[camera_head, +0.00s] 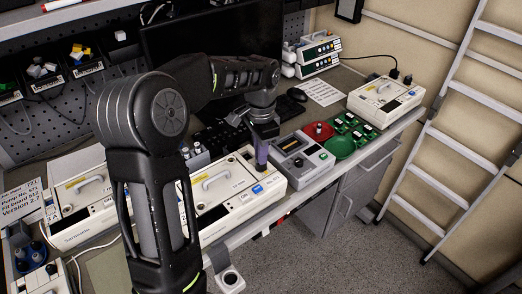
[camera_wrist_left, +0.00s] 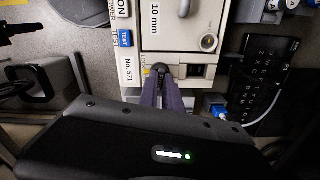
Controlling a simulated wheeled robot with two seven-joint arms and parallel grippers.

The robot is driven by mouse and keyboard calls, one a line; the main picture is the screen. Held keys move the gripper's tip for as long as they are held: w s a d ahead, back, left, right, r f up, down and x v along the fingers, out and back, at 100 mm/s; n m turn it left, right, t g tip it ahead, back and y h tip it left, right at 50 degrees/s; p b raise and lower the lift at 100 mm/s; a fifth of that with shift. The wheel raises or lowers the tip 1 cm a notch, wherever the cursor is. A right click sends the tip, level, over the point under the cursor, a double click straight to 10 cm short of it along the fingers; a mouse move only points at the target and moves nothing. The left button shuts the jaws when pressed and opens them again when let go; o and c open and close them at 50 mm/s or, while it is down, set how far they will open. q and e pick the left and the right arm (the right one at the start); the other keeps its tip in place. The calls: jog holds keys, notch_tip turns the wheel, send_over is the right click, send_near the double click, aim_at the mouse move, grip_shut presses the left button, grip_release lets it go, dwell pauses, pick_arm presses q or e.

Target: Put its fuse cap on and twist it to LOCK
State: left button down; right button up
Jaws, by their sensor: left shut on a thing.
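The cap is at the pump's (camera_wrist_left: 175,45) end panel, beside a yellow mark and left of a black socket. I cannot tell whether it is seated or how far it is turned. The fingers partly hide it. My right gripper is in neither view.
Another pump (camera_head: 84,203) stands on the left and one (camera_head: 385,100) on the far right. A keyboard (camera_wrist_left: 268,90) lies nearby.

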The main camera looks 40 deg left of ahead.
pick_arm(q)
jog(key=m+p, duration=0.1)
jog(key=m, duration=0.6)
jog(key=c, duration=2)
grip_release()
jog(key=shift+f+m, duration=0.1)
jog(key=shift+m, duration=0.4)
jog(key=o, duration=0.5)
jog(key=shift+o, duration=0.2)
notch_tip(320, 180, up, 3)
jog(key=p, duration=0.2)
jog(key=shift+p, duration=0.35)
jog(key=shift+r+b, duration=0.35)
jog(key=shift+r, duration=1.8)
